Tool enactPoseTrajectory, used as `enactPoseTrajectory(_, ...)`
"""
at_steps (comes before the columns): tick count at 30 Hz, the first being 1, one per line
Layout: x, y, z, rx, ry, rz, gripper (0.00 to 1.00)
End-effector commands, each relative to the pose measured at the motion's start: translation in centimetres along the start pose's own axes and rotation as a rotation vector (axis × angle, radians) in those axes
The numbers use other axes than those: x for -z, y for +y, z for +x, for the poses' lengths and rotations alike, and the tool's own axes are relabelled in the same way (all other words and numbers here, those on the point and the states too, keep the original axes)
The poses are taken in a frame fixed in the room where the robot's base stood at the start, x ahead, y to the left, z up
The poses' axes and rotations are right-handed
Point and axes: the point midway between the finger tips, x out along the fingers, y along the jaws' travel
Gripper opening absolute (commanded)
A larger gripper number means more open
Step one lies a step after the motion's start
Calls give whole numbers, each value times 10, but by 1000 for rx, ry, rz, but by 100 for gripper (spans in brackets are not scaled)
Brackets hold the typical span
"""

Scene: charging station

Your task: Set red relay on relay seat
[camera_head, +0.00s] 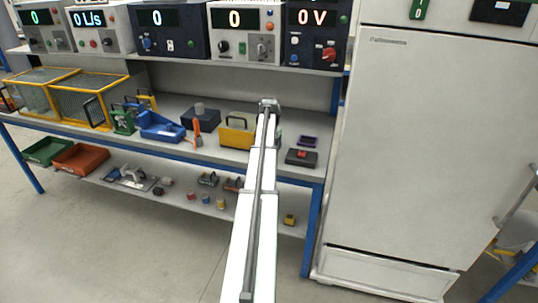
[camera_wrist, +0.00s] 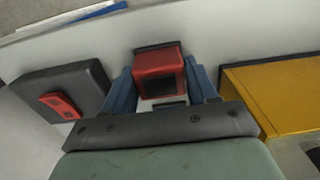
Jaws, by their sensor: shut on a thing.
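The red relay (camera_wrist: 157,61) is a small red block with a dark square face in the wrist view. My gripper (camera_wrist: 163,82) is shut on it, with a blue finger on each side. Dark edges show just behind and below the relay; I cannot tell whether it touches anything there. In the head view my gripper (camera_head: 269,106) is over the bench, and my arm hides the relay. A small dark purple frame (camera_head: 307,141) lies to the right of my arm; I cannot tell whether it is the relay seat.
A dark box with a red part (camera_head: 301,157) sits near the bench's front right; it is at left in the wrist view (camera_wrist: 88,88). A yellow box (camera_head: 237,133) stands left of my arm. A blue bin (camera_head: 161,128) is farther left. Meters line the shelf above.

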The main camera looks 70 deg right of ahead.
Motion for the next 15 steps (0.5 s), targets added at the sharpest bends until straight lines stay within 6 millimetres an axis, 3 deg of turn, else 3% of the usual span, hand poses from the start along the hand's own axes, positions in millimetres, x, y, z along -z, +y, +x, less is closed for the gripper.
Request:
enactPoseTrajectory(3, 0, 0, 0, 0, 0, 0, 21)
enactPoseTrajectory(8, 0, 0, -1, 0, 0, 0, 20)
enactPoseTrajectory(15, 1, 0, -26, 1, 2, 0, 20)
